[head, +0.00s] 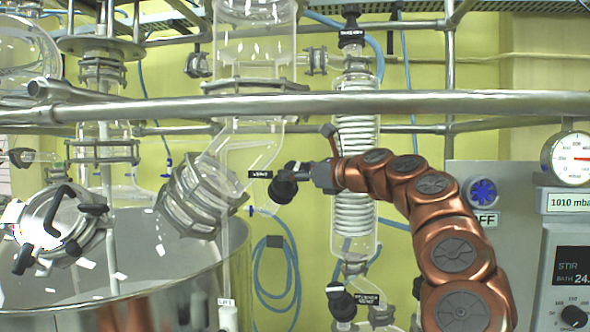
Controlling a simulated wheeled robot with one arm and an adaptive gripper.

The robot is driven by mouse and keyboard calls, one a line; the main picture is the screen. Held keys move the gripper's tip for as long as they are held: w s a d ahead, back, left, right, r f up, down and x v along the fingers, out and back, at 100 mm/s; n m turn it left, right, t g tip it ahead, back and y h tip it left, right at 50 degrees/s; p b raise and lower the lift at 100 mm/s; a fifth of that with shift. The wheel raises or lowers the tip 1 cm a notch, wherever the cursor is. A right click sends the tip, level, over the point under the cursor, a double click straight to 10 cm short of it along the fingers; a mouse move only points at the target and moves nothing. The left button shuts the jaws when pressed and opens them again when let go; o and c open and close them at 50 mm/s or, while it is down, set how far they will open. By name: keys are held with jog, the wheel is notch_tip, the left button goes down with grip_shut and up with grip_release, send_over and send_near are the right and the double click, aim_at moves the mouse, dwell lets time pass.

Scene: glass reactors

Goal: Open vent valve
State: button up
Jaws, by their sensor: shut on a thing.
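My copper-coloured arm reaches in from the lower right, and my dark gripper (300,171) is at the middle of the head view. It is shut on a black valve knob (284,190) beside the slanted glass piping. A small black label (259,174) sits just left of the knob; its lettering is too small to read surely. The fingertips and the knob's stem partly overlap, so the exact grip and how far the valve is turned cannot be told.
A metal rail (420,103) crosses above my arm. A coiled glass condenser (357,125) stands behind it. Another black knob (341,303) with a label is below. A steel vessel (180,262) fills the lower left; a control panel (572,265) stands right.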

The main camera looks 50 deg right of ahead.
jog(key=shift+n+g+y+p, duration=0.4)
jog(key=shift+n+y, duration=0.7)
jog(key=shift+n, duration=0.5)
jog(key=o, duration=1.2)
jog(key=shift+c, duration=0.2)
jog(key=shift+f+m+h+b, duration=0.1)
jog(key=shift+m+h+b, duration=0.2)
jog(key=shift+m+h, duration=0.5)
